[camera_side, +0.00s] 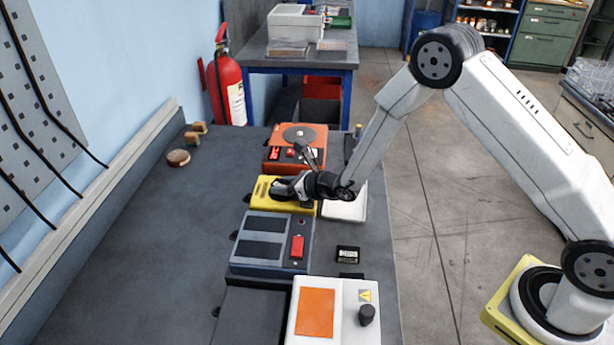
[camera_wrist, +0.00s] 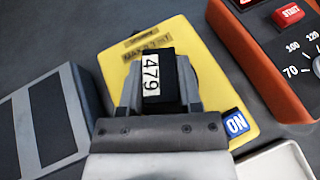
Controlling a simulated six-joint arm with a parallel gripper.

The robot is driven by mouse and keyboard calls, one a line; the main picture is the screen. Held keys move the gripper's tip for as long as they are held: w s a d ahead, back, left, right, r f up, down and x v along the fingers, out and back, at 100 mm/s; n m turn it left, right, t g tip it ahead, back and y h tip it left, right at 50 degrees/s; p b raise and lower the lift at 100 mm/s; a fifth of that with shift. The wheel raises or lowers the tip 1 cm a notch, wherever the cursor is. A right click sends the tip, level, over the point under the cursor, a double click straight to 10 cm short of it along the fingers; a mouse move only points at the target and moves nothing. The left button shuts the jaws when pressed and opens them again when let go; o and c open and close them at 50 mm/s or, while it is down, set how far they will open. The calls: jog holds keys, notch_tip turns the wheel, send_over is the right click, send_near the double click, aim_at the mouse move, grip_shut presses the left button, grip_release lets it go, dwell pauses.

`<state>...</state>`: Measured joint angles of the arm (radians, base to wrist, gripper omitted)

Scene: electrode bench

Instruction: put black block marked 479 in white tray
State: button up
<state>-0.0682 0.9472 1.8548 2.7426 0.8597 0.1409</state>
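The black block marked 479 (camera_wrist: 152,72) is between the fingers of my gripper (camera_wrist: 157,88) in the wrist view, with its white label facing the camera. The fingers look closed against its two sides. Behind it is the yellow device (camera_wrist: 215,70); I cannot tell whether the block touches it. In the side view my gripper (camera_side: 282,189) is over the yellow device (camera_side: 262,190), and the block cannot be made out there. The white tray (camera_side: 345,208) is just right of the yellow device, partly hidden by my wrist. Its corner shows at the lower right of the wrist view (camera_wrist: 272,162).
An orange device (camera_side: 312,135) with a round plate stands behind. A grey device (camera_side: 262,240) with a red switch and a white box (camera_side: 340,300) with a black knob stand in front. A small dark labelled block (camera_side: 347,254) lies on the bench. The left bench is mostly clear.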

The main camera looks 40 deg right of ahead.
jog(key=o, duration=0.4)
jog(key=shift+s+d+r, duration=0.1)
jog(key=shift+s, duration=0.05)
jog(key=shift+r+v, duration=0.2)
jog(key=shift+v, duration=3.5)
